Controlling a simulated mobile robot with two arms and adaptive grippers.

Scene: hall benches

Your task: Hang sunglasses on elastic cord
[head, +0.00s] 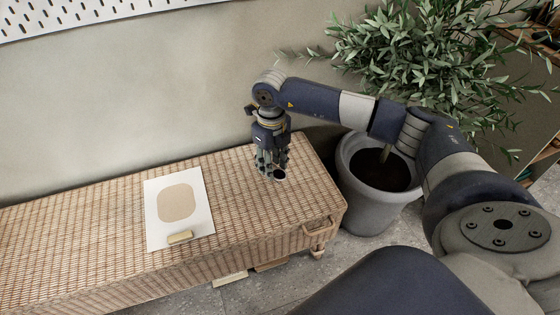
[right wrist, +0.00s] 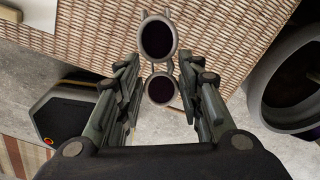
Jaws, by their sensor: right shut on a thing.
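The sunglasses (head: 280,174) have dark round lenses and a pale grey frame; only a small part of them shows in the head view, at my right fingertips. In the right wrist view both lenses of the sunglasses (right wrist: 158,40) show, one above the other, between the fingers. My right gripper (head: 271,170) points down over the right end of the wicker bench and is shut on the sunglasses. In the right wrist view the fingers (right wrist: 162,78) stand on either side of them. I cannot see an elastic cord. My left gripper is not in view.
The wicker bench (head: 110,220) runs along the wall. A grey planter (head: 363,208) with a leafy plant stands right of the bench. A slotted white panel (head: 90,10) hangs above.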

